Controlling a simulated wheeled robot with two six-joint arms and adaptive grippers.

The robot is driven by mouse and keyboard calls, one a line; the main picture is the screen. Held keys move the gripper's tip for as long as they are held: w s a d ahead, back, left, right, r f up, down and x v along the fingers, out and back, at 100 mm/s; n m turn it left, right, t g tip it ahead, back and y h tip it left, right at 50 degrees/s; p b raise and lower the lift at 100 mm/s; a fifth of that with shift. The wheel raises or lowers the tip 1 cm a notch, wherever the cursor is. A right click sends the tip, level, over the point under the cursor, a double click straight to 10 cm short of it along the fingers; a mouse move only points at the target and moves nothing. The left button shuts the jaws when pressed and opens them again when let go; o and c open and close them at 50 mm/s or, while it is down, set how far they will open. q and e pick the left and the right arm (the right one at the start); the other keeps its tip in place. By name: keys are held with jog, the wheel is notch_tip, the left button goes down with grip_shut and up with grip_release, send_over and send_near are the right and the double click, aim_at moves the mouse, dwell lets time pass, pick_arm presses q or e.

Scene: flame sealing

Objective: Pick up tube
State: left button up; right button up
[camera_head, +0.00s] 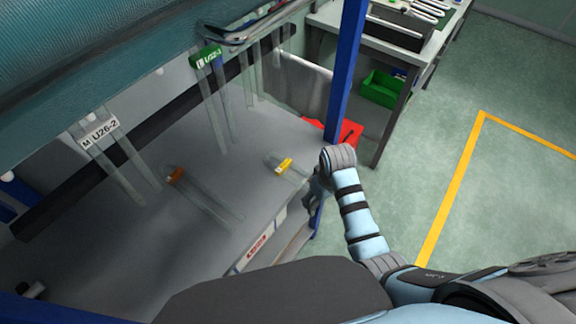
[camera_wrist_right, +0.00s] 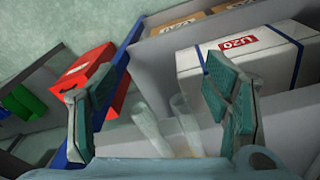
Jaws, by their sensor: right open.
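Clear tubes with a yellow band (camera_head: 285,166) lie on the grey table near its right edge. My left gripper is not in view.
Tubes labelled U26-2 (camera_head: 99,131) and green-labelled tubes (camera_head: 207,57) hang over the table. A blue post (camera_head: 347,70) and red box (camera_head: 350,133) stand near my right arm. In the wrist view, a white box (camera_wrist_right: 245,60) stands behind the tubes.

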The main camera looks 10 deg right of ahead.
jog(key=w+a+r+n, duration=0.1)
jog(key=w+a+r, duration=0.15)
jog(key=r, duration=0.35)
jog(key=w+a+r+n+g, duration=0.1)
jog(key=w+a+r+n, duration=0.1)
jog(key=w+r, duration=0.25)
jog(key=w+a+r+n, duration=0.1)
jog(key=w+a+r, duration=0.2)
jog(key=r, duration=0.3)
jog(key=b, duration=0.4)
send_near(292, 175)
notch_tip(292, 175, down, 7)
jog(key=shift+w+d+f, duration=0.1)
jog(key=shift+w, duration=0.05)
jog(key=c, duration=1.2)
